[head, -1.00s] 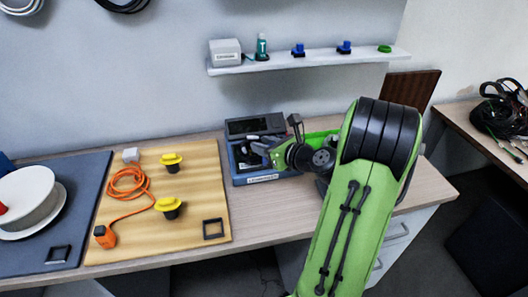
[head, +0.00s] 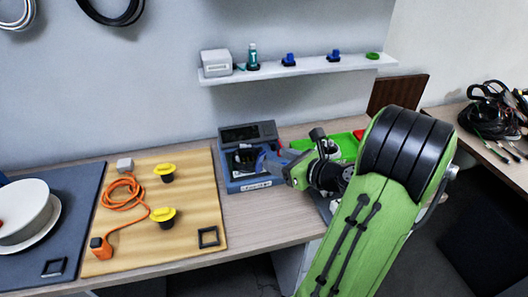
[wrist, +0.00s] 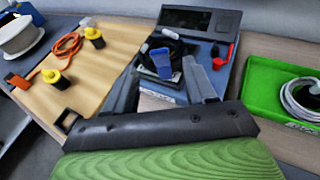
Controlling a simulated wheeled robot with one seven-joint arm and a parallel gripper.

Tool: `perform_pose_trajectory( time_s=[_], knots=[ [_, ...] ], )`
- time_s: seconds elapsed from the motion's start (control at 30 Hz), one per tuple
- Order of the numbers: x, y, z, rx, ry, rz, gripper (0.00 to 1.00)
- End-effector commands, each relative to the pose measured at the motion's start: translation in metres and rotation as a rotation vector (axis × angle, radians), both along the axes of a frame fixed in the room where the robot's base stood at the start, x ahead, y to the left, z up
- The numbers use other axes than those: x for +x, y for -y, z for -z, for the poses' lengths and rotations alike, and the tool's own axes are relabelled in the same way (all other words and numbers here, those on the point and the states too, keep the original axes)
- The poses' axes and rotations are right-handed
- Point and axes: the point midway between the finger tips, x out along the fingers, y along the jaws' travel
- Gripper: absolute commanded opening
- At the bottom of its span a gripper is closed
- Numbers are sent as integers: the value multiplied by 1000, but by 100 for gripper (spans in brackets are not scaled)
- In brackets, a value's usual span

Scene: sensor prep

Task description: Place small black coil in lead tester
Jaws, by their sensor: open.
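The lead tester (head: 250,183) is a blue-grey box with a dark screen at its back, standing on the bench; it also shows in the wrist view (wrist: 200,22). A small black coil (wrist: 176,50) with a blue tag (wrist: 163,68) lies in the tester's recessed bay, between two white posts. In the head view the coil is small and partly hidden. My gripper (wrist: 160,68) is open and empty, its two fingers apart at the tester's front edge. In the head view my gripper (head: 270,161) is at the tester's right side.
A red clip (wrist: 225,58) stands at the tester's right. A green tray (wrist: 262,82) with a white coil (wrist: 302,98) is to the right. A wooden board (head: 205,175) with an orange cord (head: 120,190) and two yellow-topped parts is to the left. A shelf (head: 300,68) hangs above.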

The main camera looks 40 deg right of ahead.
Motion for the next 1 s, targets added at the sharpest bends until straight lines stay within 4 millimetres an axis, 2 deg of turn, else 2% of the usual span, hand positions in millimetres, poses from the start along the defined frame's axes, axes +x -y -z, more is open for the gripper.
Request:
perform_pose_trajectory(
  time_s=[0.1, 0.23, 0.27, 0.33, 0.37, 0.4, 0.47, 0.5, 0.63, 0.7, 0.8, 0.9, 1.0],
  knots=[
    [-21, 2, -9, 1, -1, 3, 56],
    [-29, -2, -11, -15, -5, -15, 56],
    [-27, -7, -11, -42, -15, -41, 56],
    [-17, -34, -10, -174, -60, -167, 56],
    [-13, -51, -8, -261, -86, -249, 56],
    [-9, -76, -6, -399, -122, -379, 56],
    [-9, -114, -3, -631, -166, -592, 56],
    [-13, -136, 0, -783, -186, -732, 56],
    [-37, -189, -1, -1265, -191, -1159, 56],
    [-56, -208, -5, -1510, -165, -1367, 56],
    [-85, -225, -17, -1845, -99, -1627, 56],
    [-112, -232, -29, -2117, -17, -1822, 56],
    [-131, -232, -36, -2285, 52, -1939, 56]
  ],
)
